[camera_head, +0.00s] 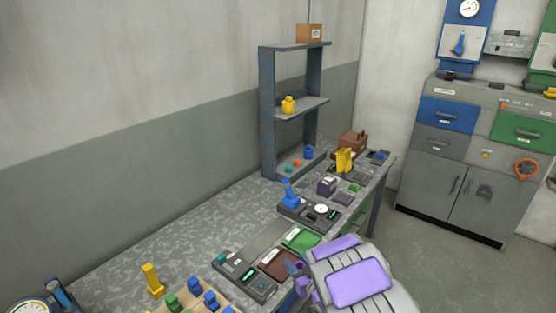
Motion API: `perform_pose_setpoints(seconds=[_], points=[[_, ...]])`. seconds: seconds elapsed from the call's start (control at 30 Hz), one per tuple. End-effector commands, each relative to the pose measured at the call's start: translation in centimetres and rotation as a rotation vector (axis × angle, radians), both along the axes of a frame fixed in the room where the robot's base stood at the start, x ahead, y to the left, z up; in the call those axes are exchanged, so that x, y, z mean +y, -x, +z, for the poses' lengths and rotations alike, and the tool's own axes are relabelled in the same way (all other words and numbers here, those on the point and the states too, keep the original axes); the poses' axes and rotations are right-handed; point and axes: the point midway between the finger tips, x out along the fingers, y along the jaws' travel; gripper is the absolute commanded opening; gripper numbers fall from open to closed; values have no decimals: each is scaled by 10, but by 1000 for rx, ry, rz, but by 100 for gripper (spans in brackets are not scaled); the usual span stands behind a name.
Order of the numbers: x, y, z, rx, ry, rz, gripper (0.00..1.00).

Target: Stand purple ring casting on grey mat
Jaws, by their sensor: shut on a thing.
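My gripper (298,272) is at the front edge of the bench, beside the brown-red mat. It is shut on a small dark purple piece (292,266), which looks like the purple ring casting. My arm hides most of it, so its ring shape and tilt cannot be made out. A green mat (301,239) and the brown-red mat (277,262) lie side by side near my gripper. A flat dark grey patch (342,198) farther along the bench may be the grey mat.
A dark device (244,276) with teal lights is left of the mats. A gauge unit (309,212), a dark purple block (326,186) and a yellow casting (344,160) stand farther back. A block tray (190,299) is front left. Left bench surface is largely clear.

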Motion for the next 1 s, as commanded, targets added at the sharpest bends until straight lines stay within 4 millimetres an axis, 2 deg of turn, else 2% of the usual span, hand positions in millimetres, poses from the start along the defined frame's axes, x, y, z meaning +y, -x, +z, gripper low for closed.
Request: perform_pose_setpoints(seconds=[0.1, 0.2, 0.4, 0.57, 0.83, 1.0], points=[[-25, -12, 34, -4, -2, -129, 11], [-44, -16, 57, -2, -4, -230, 11], [-69, -15, 88, -1, -1, -379, 11], [-77, -11, 96, 5, 1, -436, 11], [-79, -10, 97, 4, 3, -448, 11], [-66, -12, 88, 5, 4, -396, 11]])
